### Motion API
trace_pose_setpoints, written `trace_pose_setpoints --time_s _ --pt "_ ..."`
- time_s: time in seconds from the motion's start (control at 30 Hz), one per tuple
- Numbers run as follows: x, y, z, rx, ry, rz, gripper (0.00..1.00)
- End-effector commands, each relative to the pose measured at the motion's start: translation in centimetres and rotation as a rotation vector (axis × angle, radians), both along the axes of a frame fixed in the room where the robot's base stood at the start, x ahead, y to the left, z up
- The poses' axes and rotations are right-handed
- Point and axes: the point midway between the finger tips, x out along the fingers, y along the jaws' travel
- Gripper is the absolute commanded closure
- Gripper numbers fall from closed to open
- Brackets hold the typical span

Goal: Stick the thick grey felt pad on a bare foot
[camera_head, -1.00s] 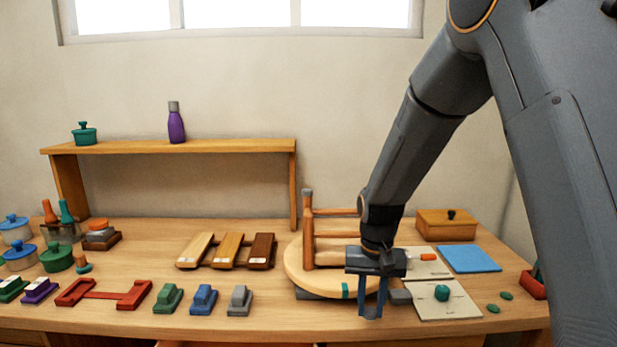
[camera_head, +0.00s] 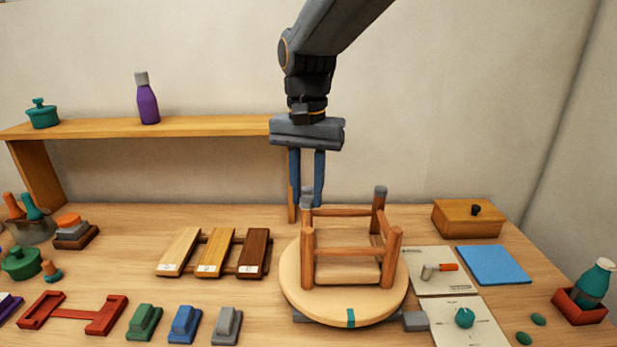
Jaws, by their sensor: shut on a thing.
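A wooden stool (camera_head: 347,249) stands upside down with its feet up on a round pale turntable (camera_head: 300,300). Its two near feet are bare wood. Its far right foot has a grey cap (camera_head: 380,190). My gripper (camera_head: 307,202) is over the far left leg, pointing down, with its blue fingers on either side of a grey felt pad (camera_head: 307,195). The pad is at the top of that leg; I cannot tell whether it is touching the foot or just above it.
A rack of wooden slats (camera_head: 213,252) and several coloured blocks (camera_head: 185,325) are to the left. Pale cards (camera_head: 440,285), a blue mat (camera_head: 493,264) and a wooden box (camera_head: 467,218) are to the right. A shelf (camera_head: 200,126) stands behind.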

Motion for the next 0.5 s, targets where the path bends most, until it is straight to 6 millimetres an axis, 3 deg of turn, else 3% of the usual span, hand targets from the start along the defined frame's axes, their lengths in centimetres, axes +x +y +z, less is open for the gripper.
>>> trace_pose_setpoints --time_s 0.5 --pt "0.0 0.0 -2.9 -0.001 0.001 0.001 0.96"
